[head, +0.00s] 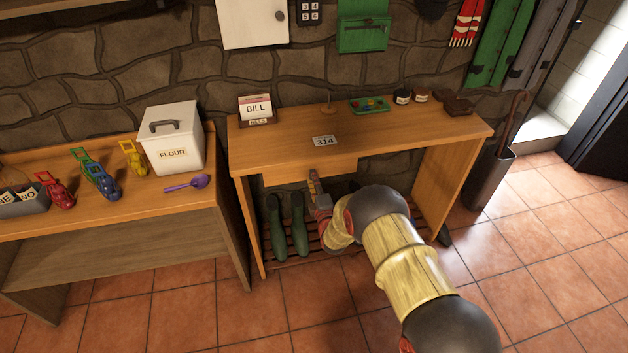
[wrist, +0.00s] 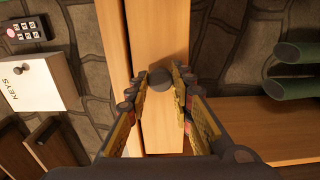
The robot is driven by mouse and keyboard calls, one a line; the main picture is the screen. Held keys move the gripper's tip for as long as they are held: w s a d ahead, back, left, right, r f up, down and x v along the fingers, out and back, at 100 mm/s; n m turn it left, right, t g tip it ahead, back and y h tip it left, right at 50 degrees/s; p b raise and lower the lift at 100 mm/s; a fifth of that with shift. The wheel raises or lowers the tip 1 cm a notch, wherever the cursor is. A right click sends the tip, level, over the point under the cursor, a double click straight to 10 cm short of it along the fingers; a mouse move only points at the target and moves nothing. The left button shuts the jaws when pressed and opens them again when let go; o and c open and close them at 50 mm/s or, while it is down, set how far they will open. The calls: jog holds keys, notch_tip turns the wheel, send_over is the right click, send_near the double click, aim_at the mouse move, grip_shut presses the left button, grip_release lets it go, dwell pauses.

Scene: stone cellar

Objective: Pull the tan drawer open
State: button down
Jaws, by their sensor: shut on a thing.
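The tan drawer (head: 284,176) sits just under the top of the wooden console table (head: 265,145). Its front looks close to flush with the table edge, and I see no gap into it. In the wrist view the drawer front (wrist: 160,130) is a plain tan panel with a small dark round knob (wrist: 160,78). My gripper (head: 314,177) reaches the drawer front from the near side. In the wrist view my gripper's fingers (wrist: 161,82) stand on either side of the knob and are shut on it. My gripper hides the knob in the head view.
Green boots (head: 288,225) stand on the slatted shelf below. On the table are a number plate (head: 325,141), a bill holder (head: 256,109) and a green tray (head: 369,105). A second table (head: 110,210) with a flour bin (head: 172,138) stands left. Tiled floor in front is clear.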

jog(key=shift+s+f, duration=0.1)
jog(key=p+v, duration=0.3)
jog(key=v, duration=1.6)
jog(key=shift+s+d, duration=0.1)
jog(key=c, duration=1.5)
grip_release()
jog(key=shift+c, duration=0.2)
jog(key=v, duration=1.2)
